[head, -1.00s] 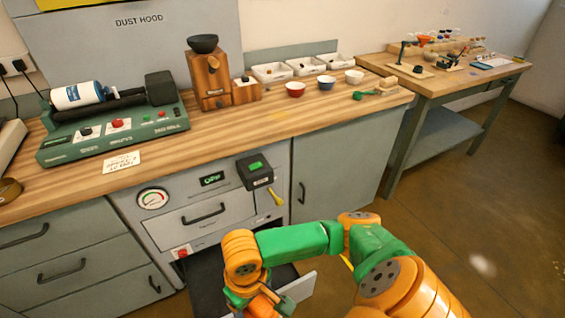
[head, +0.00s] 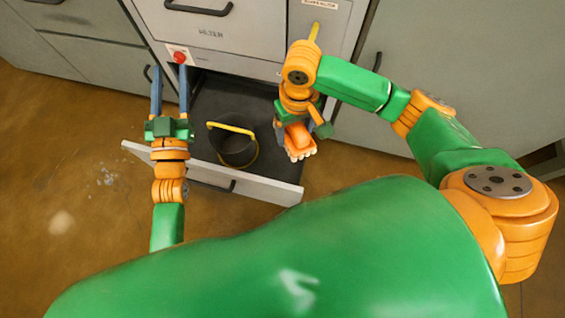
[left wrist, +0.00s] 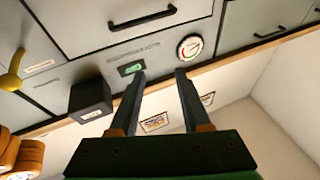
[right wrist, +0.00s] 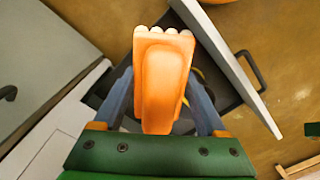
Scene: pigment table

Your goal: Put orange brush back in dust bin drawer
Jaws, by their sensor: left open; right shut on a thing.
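The orange brush (head: 298,138) with pale bristles is held in my right gripper (head: 286,120), over the right part of the open drawer. In the right wrist view the brush (right wrist: 162,80) lies between the two fingers (right wrist: 160,100), bristle end outward. The dust bin drawer (head: 215,176) is pulled out below the cabinet. My left gripper (head: 170,95) is open and empty, above the drawer's left side, fingers pointing toward the cabinet front. I cannot tell whether the brush touches the drawer floor.
A red button (head: 180,57) sits on the cabinet front above the drawer. A closed drawer with a black handle (head: 198,10) is above it. A yellow lever (head: 314,32) sticks out at the upper right. Bare floor (head: 70,150) lies left of the drawer.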

